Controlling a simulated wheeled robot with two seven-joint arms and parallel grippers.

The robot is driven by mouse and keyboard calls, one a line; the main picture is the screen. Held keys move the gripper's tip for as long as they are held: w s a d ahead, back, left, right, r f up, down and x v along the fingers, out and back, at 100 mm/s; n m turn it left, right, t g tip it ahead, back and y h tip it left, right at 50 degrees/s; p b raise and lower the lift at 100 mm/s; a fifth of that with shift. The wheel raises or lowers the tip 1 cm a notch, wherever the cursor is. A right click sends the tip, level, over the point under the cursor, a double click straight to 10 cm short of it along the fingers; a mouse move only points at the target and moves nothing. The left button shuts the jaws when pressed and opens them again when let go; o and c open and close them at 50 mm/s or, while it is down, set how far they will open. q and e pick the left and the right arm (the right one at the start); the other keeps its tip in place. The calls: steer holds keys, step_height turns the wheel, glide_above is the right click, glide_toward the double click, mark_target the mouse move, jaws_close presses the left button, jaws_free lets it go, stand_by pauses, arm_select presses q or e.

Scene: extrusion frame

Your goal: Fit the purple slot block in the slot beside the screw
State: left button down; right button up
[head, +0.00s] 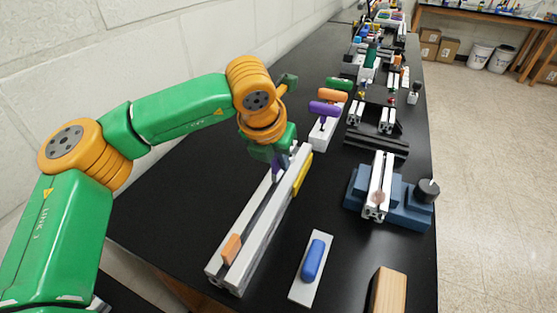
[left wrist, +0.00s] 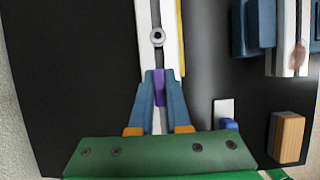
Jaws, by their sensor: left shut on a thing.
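The purple slot block (left wrist: 159,88) is between the two blue fingers of my left gripper (left wrist: 160,78), which is shut on it. In the head view the gripper (head: 278,162) is over the far half of a grey slotted rail (head: 262,228), and a bit of purple shows below the fingers. In the left wrist view the block lines up with the slot of the rail (left wrist: 171,50); I cannot tell how deep it sits. The screw (left wrist: 157,37), a round head with a dark centre, sits in the slot just beyond the block, with a gap between them. My right gripper is not in view.
An orange block (head: 231,248) sits at the rail's near end, and a yellow strip (head: 303,174) runs along its right side. A blue handle (head: 313,260), a wooden block (head: 389,291) and a blue vise (head: 410,210) stand to the right. The table left of the rail is bare.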

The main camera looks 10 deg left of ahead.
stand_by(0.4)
arm_select(q)
steer(key=shift+b, duration=0.3)
steer(key=shift+f, duration=0.1)
steer(key=shift+f+b, duration=0.3)
steer(key=shift+b, duration=0.15)
steer(key=shift+f+b, duration=0.85)
steer(key=shift+b, duration=0.05)
steer(key=c, duration=0.8)
jaws_free()
steer(key=shift+s, duration=0.1)
steer(key=shift+r, duration=0.15)
